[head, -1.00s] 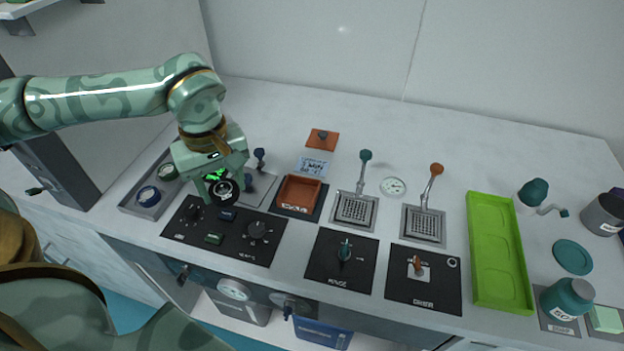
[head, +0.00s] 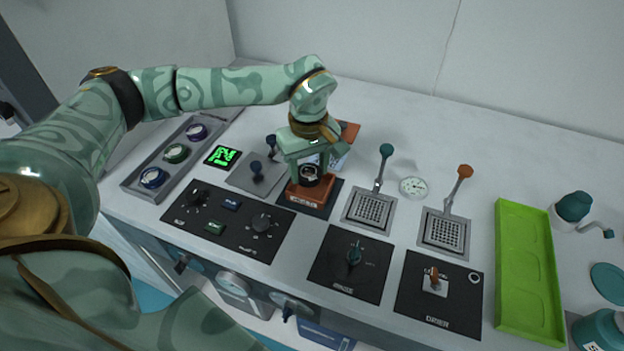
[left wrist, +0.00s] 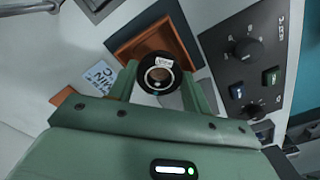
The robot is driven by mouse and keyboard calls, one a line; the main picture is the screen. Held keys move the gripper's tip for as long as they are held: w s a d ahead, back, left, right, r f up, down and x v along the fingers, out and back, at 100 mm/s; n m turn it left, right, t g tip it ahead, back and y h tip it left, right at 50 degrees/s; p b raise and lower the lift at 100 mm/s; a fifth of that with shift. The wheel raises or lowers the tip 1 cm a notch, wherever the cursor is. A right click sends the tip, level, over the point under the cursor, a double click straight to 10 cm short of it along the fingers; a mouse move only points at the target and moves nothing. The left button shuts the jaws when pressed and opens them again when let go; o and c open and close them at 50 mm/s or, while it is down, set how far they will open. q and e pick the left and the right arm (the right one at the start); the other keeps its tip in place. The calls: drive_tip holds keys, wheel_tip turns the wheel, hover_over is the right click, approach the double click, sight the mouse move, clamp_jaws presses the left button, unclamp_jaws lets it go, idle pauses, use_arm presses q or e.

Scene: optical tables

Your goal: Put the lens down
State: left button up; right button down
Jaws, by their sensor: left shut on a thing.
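The lens is a black ring with a pale label and a glassy centre; it shows in the left wrist view (left wrist: 159,74) and in the head view (head: 309,174). My left gripper (head: 308,170) is shut on it, with one finger on each side in the left wrist view (left wrist: 160,80). The lens is over the brown square tray (head: 306,200), which stands on a dark mat. I cannot tell whether the lens touches the tray floor. My right gripper is not in view.
A grey rack (head: 136,186) with several coloured rings stands at the left. A black knob panel (head: 225,245) lies in front. Two levered grids (head: 370,211) and a green tray (head: 528,270) are to the right. A card and an orange block (head: 349,130) are behind the gripper.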

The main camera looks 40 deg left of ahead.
sight(311, 171)
use_arm(q)
drive_tip(key=f, duration=0.2)
drive_tip(key=f+b, duration=0.1)
drive_tip(key=f, duration=0.1)
drive_tip(key=shift+w+d, duration=0.1)
drive_tip(key=shift+w, duration=0.1)
drive_tip(key=shift+r, duration=0.15)
drive_tip(key=o, duration=0.8)
wheel_tip(311, 171, up, 12)
drive_tip(key=p, duration=0.3)
drive_tip(key=shift+r, duration=0.1)
